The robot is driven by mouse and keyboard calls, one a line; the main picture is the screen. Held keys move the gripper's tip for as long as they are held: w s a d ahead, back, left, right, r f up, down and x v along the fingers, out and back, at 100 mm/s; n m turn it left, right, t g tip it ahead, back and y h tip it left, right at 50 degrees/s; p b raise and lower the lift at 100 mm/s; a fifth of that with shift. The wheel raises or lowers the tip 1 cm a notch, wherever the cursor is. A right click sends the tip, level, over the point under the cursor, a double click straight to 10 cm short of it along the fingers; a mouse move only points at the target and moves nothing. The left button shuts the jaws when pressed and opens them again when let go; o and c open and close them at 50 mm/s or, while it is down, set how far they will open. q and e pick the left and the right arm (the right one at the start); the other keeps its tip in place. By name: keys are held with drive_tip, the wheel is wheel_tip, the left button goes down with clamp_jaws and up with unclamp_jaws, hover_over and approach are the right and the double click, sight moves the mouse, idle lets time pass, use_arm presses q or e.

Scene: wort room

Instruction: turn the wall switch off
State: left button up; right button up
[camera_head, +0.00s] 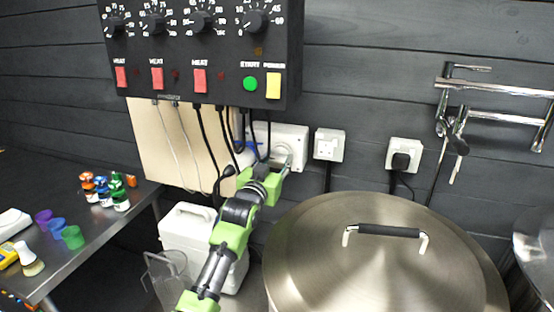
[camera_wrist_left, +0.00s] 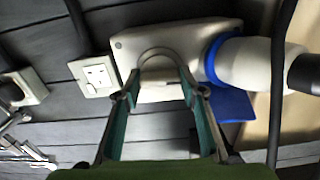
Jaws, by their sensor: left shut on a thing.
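A white wall switch unit (camera_head: 291,136) with a blue plug socket is mounted on the dark plank wall below the black control box. It also fills the upper middle of the left wrist view (camera_wrist_left: 140,44). My left gripper (camera_head: 281,168) reaches up to its front. In the left wrist view my left gripper (camera_wrist_left: 159,88) has its green-lined fingers on either side of the unit's grey rounded knob (camera_wrist_left: 159,55) and is shut on it. The fingers partly hide the knob, and its exact setting is hard to tell. My right gripper is not in view.
A black control box (camera_head: 215,50) with hanging cables is above. A white socket plate (camera_head: 329,145) and a socket with a black plug (camera_head: 404,155) are to the right. A large lidded steel kettle (camera_head: 380,265) stands below right. A white canister (camera_head: 190,230) stands below left.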

use_arm(q)
drive_tip(key=shift+f+n, duration=0.1)
drive_tip(key=shift+n, duration=0.3)
drive_tip(key=o, duration=1.1)
drive_tip(key=v, duration=1.2)
